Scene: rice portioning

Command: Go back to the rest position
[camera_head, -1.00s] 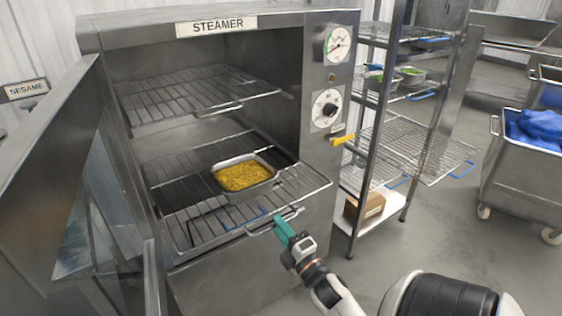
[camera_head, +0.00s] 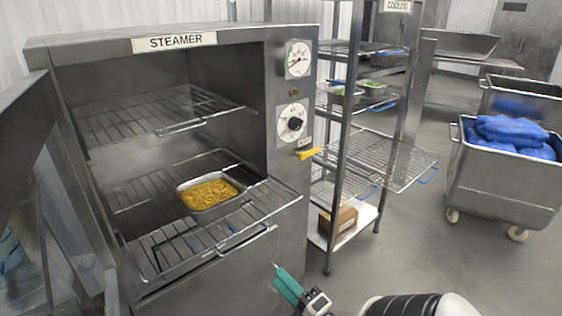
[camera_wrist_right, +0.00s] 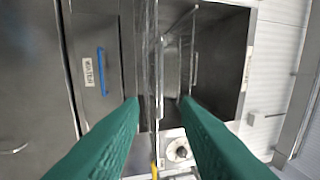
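My right gripper (camera_head: 279,270) is at the bottom middle of the head view, in front of the steamer (camera_head: 190,42) and below its lower rack's front bar. In the right wrist view its two green fingers (camera_wrist_right: 160,101) stand well apart with nothing between them, so it is open. A metal pan of yellow food (camera_head: 210,191) sits on the steamer's lower wire rack (camera_head: 160,252), which sticks out of the open front. My left gripper is not in view.
The steamer door (camera_head: 25,120) hangs open at the left. A wire-shelf rack (camera_head: 345,130) stands right of the steamer, with a cardboard box (camera_head: 338,219) on its bottom shelf. A wheeled bin (camera_head: 500,185) with blue bags is further right. The floor (camera_head: 400,250) between is clear.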

